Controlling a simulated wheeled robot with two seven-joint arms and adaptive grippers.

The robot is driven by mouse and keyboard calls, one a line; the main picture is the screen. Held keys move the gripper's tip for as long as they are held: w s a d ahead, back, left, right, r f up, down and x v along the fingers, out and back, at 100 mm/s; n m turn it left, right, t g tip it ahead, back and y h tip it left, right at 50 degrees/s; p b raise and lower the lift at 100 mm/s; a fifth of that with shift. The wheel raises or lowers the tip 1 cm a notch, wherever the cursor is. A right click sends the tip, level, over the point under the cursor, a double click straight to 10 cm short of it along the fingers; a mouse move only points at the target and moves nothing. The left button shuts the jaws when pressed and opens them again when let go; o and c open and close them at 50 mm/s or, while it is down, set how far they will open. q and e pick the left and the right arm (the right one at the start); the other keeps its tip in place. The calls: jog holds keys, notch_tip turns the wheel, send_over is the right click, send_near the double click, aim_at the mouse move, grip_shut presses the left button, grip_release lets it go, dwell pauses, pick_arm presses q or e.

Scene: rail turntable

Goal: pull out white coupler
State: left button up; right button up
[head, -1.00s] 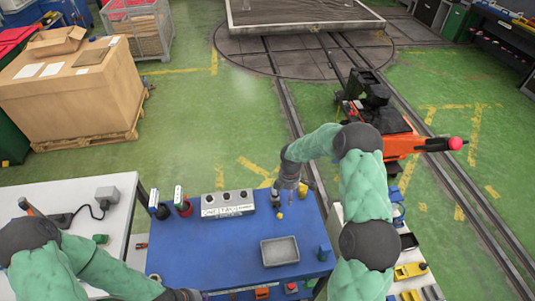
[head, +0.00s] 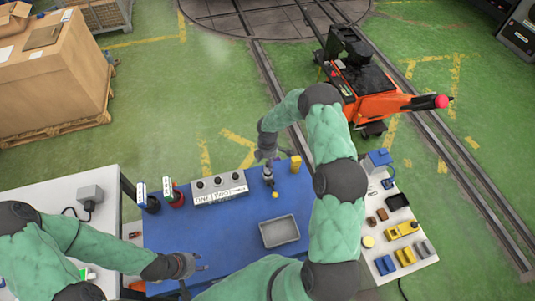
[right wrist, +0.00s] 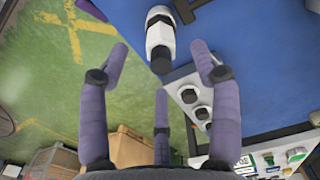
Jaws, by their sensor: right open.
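A white coupler with black ends (right wrist: 160,38) shows in the right wrist view, ahead of my spread fingers and apart from them. In the head view a small pale upright piece (head: 268,175) stands on the blue table just below my right gripper; I cannot tell for sure that it is the same coupler. My right gripper (head: 267,152) is open and empty above the table's far edge; its three spread fingers show in the right wrist view (right wrist: 162,62). My left gripper (head: 198,267) is low over the table's near left part; its finger opening is unclear.
A pale box with several dark knobs (head: 220,190) stands left of the upright piece. A grey tray (head: 280,231) lies on the blue table (head: 225,245). A yellow block (head: 296,164) is at the far right corner. Small parts cover the white side table (head: 385,235).

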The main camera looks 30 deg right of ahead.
jog(key=shift+f, duration=1.75)
grip_shut()
